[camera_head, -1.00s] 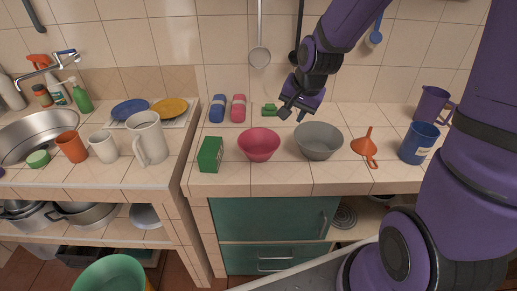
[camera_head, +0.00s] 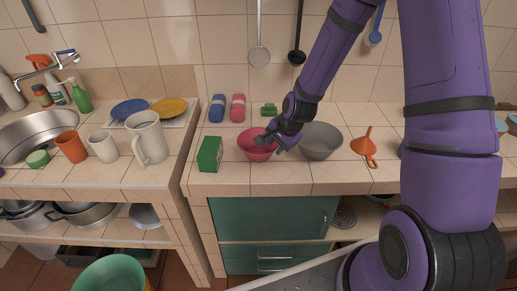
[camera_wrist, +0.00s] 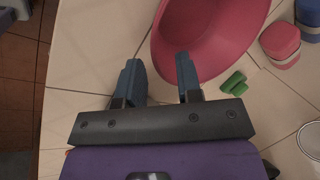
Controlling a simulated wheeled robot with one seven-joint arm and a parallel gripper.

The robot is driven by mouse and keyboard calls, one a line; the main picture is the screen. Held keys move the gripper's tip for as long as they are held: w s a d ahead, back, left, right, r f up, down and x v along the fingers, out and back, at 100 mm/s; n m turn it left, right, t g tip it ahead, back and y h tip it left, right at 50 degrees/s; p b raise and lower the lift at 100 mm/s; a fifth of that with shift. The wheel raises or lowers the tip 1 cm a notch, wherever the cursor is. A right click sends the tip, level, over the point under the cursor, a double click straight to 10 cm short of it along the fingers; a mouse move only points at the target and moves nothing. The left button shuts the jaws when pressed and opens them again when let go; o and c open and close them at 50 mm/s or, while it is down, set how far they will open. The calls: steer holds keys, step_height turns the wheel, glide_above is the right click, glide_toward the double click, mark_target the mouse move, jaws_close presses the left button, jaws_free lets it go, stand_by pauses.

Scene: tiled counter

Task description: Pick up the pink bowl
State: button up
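The pink bowl (camera_head: 254,153) stands upright on the tiled counter, between a green box and a grey bowl. My gripper (camera_head: 268,144) is at the bowl's right side, partly hiding its rim. In the wrist view the pink bowl (camera_wrist: 215,35) fills the upper middle. My gripper (camera_wrist: 157,64) is open there, with a clear gap between its fingers. The left finger lies outside the bowl's edge and the right finger overlaps the bowl. I cannot tell whether either finger touches it.
The grey bowl (camera_head: 321,141) stands close on the right and the green box (camera_head: 209,154) close on the left. Blue (camera_head: 217,108) and pink (camera_head: 238,107) rolled items and a small green object (camera_head: 269,109) lie behind. An orange funnel (camera_head: 366,143) is farther right.

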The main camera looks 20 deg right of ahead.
mark_target(271, 154)
steer(key=shift+x, duration=2.95)
jaws_close()
